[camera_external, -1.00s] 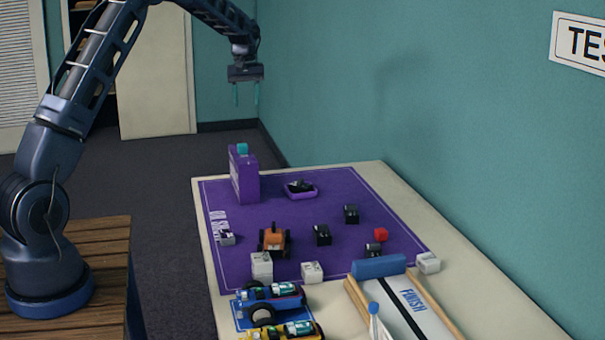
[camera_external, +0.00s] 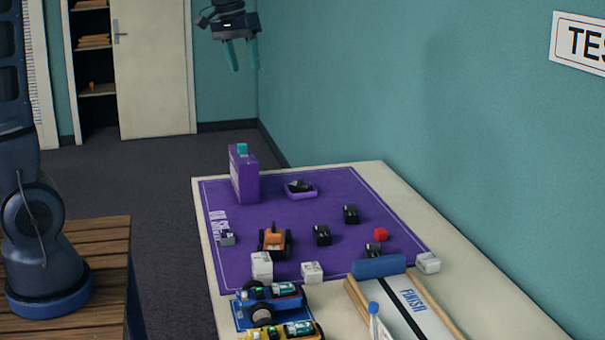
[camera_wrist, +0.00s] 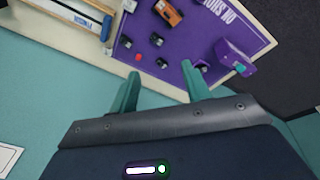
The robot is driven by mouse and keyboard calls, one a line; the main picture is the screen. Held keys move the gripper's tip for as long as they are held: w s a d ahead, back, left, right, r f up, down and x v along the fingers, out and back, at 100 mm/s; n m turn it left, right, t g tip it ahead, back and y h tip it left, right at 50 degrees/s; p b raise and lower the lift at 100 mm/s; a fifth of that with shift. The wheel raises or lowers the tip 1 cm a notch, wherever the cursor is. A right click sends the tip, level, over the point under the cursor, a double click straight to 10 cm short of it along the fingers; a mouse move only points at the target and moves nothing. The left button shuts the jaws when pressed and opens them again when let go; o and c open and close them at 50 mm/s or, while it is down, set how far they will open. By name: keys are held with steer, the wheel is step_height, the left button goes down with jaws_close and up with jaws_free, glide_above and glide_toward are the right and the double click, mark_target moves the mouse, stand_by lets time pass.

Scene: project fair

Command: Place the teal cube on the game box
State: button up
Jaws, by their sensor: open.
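The teal cube (camera_external: 242,149) rests on top of the upright purple game box (camera_external: 245,180), at the far left corner of the purple mat. In the wrist view the teal cube (camera_wrist: 240,68) shows on the game box (camera_wrist: 234,57) at the right. My gripper (camera_external: 244,68) is open and empty, high above the far end of the table and well apart from the cube. Its two teal fingers (camera_wrist: 160,85) frame nothing between them in the wrist view.
The purple mat (camera_external: 275,205) carries several black blocks, a red cube (camera_external: 381,234), an orange vehicle (camera_external: 274,240) and a purple tray (camera_external: 301,193). White blocks, blue and yellow cars (camera_external: 270,297) and a finish ramp (camera_external: 405,300) stand nearer. The wall (camera_external: 400,90) borders the table's right side.

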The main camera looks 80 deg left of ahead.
steer(key=s+d+m+t, duration=0.1)
steer(key=s+d+m, duration=0.4)
steer(key=s+d, duration=0.9)
steer(key=s+d+f+m+t, duration=0.1)
steer(key=s+d+f+m, duration=0.2)
steer(key=s+d, duration=0.5)
steer(key=shift+s+f+m, duration=0.3)
steer(key=shift+s+f, duration=0.35)
steer(key=shift+s, duration=0.45)
